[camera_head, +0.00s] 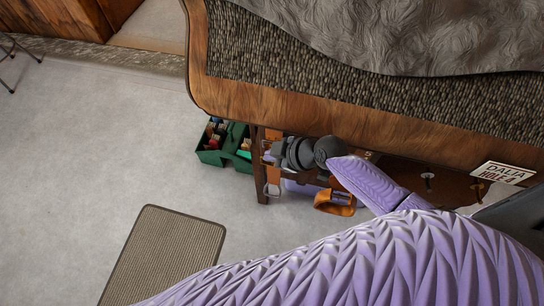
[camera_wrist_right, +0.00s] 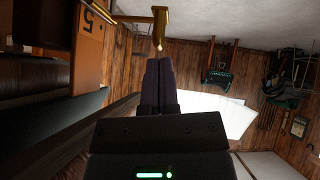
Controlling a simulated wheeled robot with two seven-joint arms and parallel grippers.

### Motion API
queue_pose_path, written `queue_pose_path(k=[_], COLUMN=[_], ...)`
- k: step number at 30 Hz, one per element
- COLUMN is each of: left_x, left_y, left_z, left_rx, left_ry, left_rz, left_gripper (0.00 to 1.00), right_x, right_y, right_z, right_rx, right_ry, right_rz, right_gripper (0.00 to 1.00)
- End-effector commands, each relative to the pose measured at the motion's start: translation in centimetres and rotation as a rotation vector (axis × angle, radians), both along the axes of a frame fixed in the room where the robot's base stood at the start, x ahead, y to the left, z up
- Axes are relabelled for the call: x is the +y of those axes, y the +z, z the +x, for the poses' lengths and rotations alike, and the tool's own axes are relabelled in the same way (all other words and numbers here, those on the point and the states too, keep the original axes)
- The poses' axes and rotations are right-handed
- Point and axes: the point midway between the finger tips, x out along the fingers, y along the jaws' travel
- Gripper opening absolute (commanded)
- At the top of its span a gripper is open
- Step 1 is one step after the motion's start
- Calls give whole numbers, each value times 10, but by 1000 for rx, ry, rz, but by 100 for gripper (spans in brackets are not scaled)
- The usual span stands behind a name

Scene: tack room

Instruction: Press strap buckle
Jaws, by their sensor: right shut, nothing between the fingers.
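My right gripper (camera_head: 272,155) is at the dark wooden rack under the wood-edged bench in the head view, its fingers small and hard to make out. In the right wrist view my right gripper (camera_wrist_right: 158,62) is shut and empty, its dark fingers pointing up the picture. A brass fitting (camera_wrist_right: 160,28) with a bar and a downward stem is just beyond the fingertips. I cannot tell whether it touches them, or whether it is the strap buckle. My left gripper is not in view.
An orange panel marked 5 (camera_wrist_right: 89,45) is left of the brass fitting. An orange looped object (camera_head: 335,202) hangs by the rack. A green box (camera_head: 210,157) with small items stands on the floor. A brown mat (camera_head: 165,255) lies on open floor. A name sign (camera_head: 502,173) is at right.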

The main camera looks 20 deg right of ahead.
Motion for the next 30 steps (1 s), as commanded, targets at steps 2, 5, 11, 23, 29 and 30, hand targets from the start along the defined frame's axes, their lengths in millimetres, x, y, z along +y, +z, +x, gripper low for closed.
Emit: queue_pose_path(k=[2,5,11,23,29,30], left_x=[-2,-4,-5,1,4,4], left_y=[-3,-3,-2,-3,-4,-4], left_z=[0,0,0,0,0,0], left_rx=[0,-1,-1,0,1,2], left_ry=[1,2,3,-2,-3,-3], left_rz=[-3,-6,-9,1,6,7], left_gripper=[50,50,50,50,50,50], right_x=[-1,-1,-1,1,2,2], right_y=[-4,-5,-4,-8,-11,-11], right_z=[1,1,1,-2,-3,-4], right_rx=[1,-1,-1,-52,-79,-87], right_ry=[-1,-1,-1,0,0,0], right_rz=[1,1,1,-33,-52,-57], right_gripper=[0,0,0,0,0,0])
